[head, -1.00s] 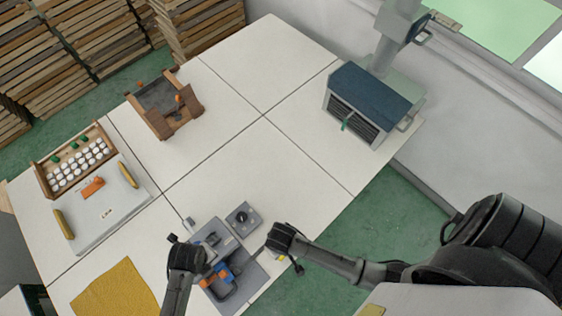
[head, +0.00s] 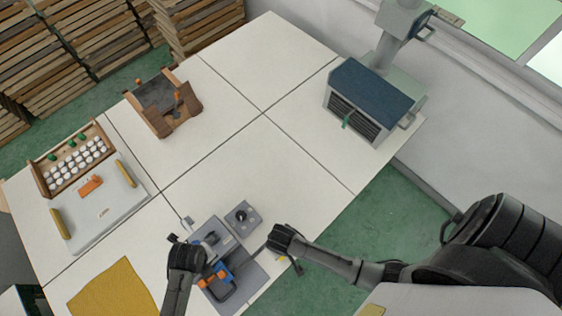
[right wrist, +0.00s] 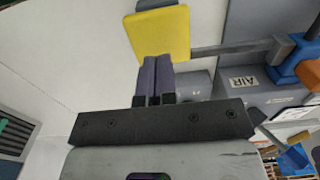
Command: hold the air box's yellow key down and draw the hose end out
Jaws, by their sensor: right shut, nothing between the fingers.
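The yellow key (right wrist: 160,36) is a flat block on a grey bar in the right wrist view. My right gripper (right wrist: 155,65) is shut and empty, its fingertips right at the key's lower edge; I cannot tell whether they press it. The air box (right wrist: 225,95) carries an "AIR" label. A blue fitting (right wrist: 298,58) with an orange part, perhaps the hose end, shows at the right. In the head view, my left gripper (head: 200,275) is close to the blue and orange parts (head: 218,276); its fingers are too small to read. My right gripper (head: 270,248) is at the box's right side.
A grey unit with a round knob (head: 242,217) stands just behind the air box. A yellow cloth (head: 115,292) lies at the front left. A white tray (head: 98,212) and a wooden rack are at the left. The table's middle is clear; its right edge is close to my right arm.

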